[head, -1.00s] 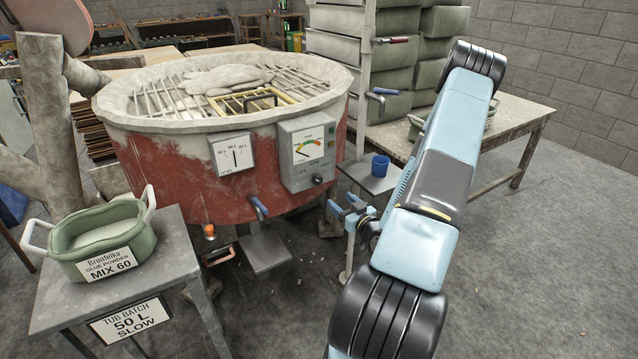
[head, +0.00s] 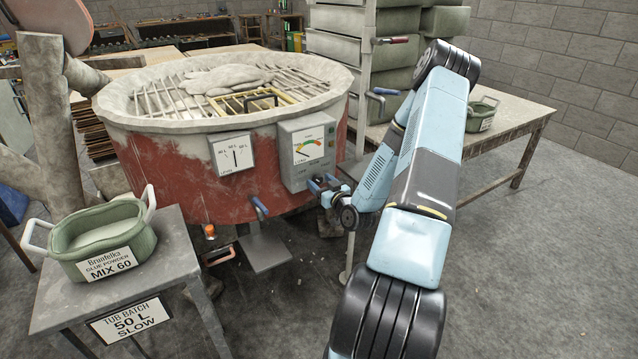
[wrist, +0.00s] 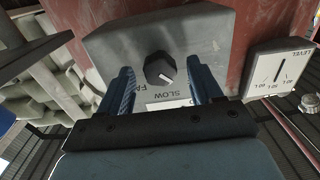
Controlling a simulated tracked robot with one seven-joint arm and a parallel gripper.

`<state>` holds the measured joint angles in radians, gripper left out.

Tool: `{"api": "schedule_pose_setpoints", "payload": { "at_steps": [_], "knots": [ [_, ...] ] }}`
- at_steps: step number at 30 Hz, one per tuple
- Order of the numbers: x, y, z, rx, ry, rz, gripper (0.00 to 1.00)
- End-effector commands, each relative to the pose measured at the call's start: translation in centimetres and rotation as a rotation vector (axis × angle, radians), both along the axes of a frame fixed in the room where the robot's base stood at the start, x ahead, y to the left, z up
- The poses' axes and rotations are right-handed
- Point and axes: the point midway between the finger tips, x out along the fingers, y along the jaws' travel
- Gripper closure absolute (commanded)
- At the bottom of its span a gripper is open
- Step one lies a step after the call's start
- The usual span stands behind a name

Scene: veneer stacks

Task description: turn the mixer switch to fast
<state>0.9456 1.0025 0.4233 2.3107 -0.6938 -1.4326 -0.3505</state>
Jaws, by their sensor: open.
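The mixer switch is a dark round knob (wrist: 158,68) with a white pointer, on the face of a grey control box (head: 291,172). In the wrist view the pointer aims down and right, towards the upside-down word SLOW on a partly hidden label (wrist: 168,104). Part of another word, starting "FA", shows to its left. My gripper (head: 322,187) is open in front of the box's lower part, and hides the knob in the head view. In the wrist view its blue fingers (wrist: 162,78) stand on either side of the knob, apart from it.
The control box and a level dial (head: 234,153) are on the red mixer tub (head: 175,185). A blue-handled lever (head: 259,205) sticks out lower left of my gripper. A bucket of glue powder (head: 105,238) stands on the left table. Open floor lies right.

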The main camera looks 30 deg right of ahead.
Motion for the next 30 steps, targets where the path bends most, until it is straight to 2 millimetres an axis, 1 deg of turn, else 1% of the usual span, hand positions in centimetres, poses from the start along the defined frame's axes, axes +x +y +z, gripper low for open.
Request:
{"api": "schedule_pose_setpoints", "payload": {
  "at_steps": [4, 12, 14, 30],
  "knots": [
    [0.72, 0.04, 0.05, 0.000, -0.002, 0.000, 0.35],
    [0.80, 0.04, 0.05, 0.000, -0.001, 0.000, 0.35],
    [0.79, 0.04, 0.05, 0.000, -0.001, 0.000, 0.40],
    [0.77, 0.05, 0.05, 0.000, -0.001, 0.000, 0.91]
  ]
}}
